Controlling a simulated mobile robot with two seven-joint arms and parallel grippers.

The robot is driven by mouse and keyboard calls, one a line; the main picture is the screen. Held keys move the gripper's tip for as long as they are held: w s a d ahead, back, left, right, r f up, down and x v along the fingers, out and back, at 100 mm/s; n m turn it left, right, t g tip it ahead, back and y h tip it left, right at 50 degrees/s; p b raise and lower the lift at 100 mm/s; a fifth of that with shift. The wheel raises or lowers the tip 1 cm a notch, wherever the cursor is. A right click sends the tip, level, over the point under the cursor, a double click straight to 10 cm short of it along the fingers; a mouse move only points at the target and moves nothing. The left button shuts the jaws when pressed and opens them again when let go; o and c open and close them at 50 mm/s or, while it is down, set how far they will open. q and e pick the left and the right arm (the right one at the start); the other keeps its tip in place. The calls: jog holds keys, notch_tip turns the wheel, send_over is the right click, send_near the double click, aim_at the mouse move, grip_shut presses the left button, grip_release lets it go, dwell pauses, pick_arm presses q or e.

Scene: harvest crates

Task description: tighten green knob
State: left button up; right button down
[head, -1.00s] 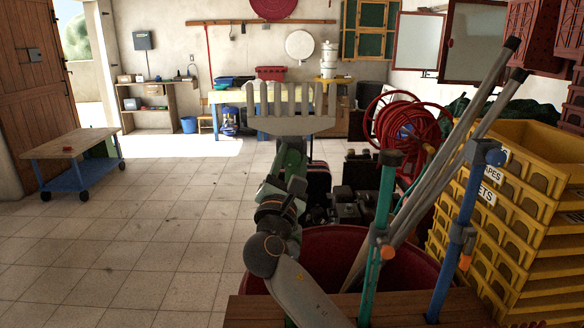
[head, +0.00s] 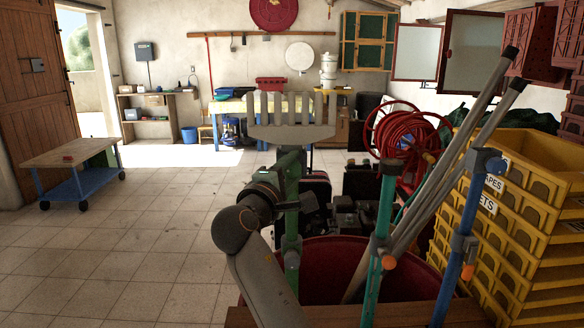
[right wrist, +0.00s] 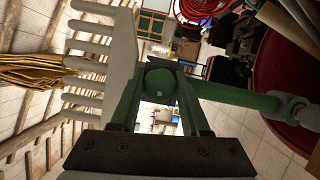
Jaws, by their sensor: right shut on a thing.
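A rake (head: 291,131) with a wide grey toothed head stands upright on a green pole (head: 291,228). In the right wrist view the grey rake head (right wrist: 121,62) is at the left, and the green pole (right wrist: 240,101) runs to the right. My right gripper (head: 289,163) is just below the rake head. In the right wrist view the round green knob (right wrist: 159,84) sits between the two fingers of this gripper (right wrist: 158,98), which is shut on it. The knob is hidden in the head view. My left gripper is not in view.
A teal pole (head: 384,205) and a blue pole (head: 468,215) with orange knobs stand at the right, beside grey poles (head: 440,160) in a red tub (head: 330,262). Yellow crates (head: 510,225) are stacked at the far right.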

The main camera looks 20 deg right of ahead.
jog(key=shift+m+g, duration=0.4)
jog(key=shift+m, duration=0.6)
jog(key=shift+c, duration=1.9)
grip_release()
jog(key=shift+p, duration=0.3)
